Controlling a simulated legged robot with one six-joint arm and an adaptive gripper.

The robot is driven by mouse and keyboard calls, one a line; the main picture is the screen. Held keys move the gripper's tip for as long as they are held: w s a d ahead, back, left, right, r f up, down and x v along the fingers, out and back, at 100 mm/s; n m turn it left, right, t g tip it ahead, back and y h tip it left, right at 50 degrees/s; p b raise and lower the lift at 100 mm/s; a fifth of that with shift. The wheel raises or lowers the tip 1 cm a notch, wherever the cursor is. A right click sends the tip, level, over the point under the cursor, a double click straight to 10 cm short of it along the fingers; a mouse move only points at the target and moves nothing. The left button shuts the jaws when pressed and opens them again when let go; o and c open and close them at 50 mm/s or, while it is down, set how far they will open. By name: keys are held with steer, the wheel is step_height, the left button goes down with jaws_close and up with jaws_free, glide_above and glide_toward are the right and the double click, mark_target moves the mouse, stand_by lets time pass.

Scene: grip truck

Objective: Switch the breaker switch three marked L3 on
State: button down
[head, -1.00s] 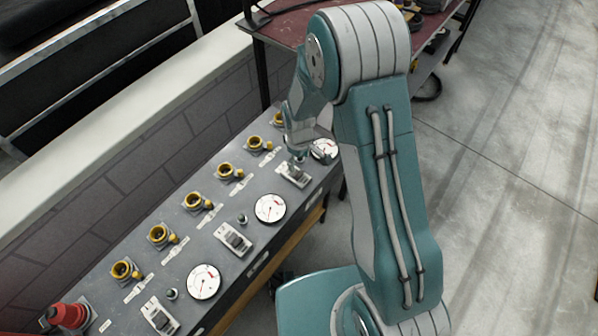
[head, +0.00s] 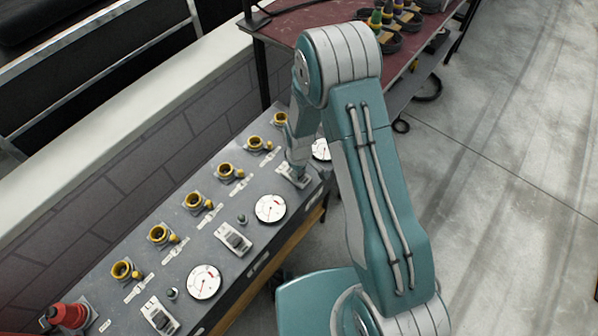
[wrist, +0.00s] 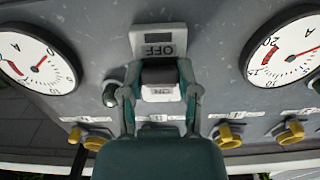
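A breaker switch (head: 298,180), the far one of three in the head view, sits on the grey panel; my gripper (head: 292,165) is down at it. In the wrist view this breaker (wrist: 149,38) shows OFF and ON lettering, upside down, with a dark lever (wrist: 160,76) between. My gripper (wrist: 160,72) has its two fingers apart, one on each side of the lever. I cannot tell whether they press on it. No L3 mark is readable, and the arm hides part of the breaker in the head view.
Two other breakers, a middle one (head: 233,239) and a near one (head: 159,316), stand along the panel (head: 215,222). Round gauges (head: 270,208) and yellow-ringed sockets (head: 194,200) line it. A red knob (head: 68,316) is at the near end. A red-topped table (head: 285,28) stands behind.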

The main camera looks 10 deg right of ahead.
mark_target(290, 171)
stand_by(0.4)
steer(key=g+h, duration=0.2)
steer(key=w+a+g+h, duration=0.1)
steer(key=g+h, duration=0.1)
steer(key=shift+w+a, duration=0.15)
steer(key=shift+w+a+f+g+h, duration=0.1)
steer(key=shift+w+a+g+h, duration=0.05)
steer(key=shift+g+h, duration=0.5)
steer(key=shift+w+a+f+g+h, duration=0.1)
steer(key=shift+w+a+g+h, duration=0.1)
steer(key=shift+g+h, duration=0.5)
steer(key=shift+w+a+g+h, duration=0.15)
steer(key=shift+g+h, duration=0.5)
steer(key=shift+c, duration=1.6)
jaws_free()
steer(key=shift+a, duration=0.1)
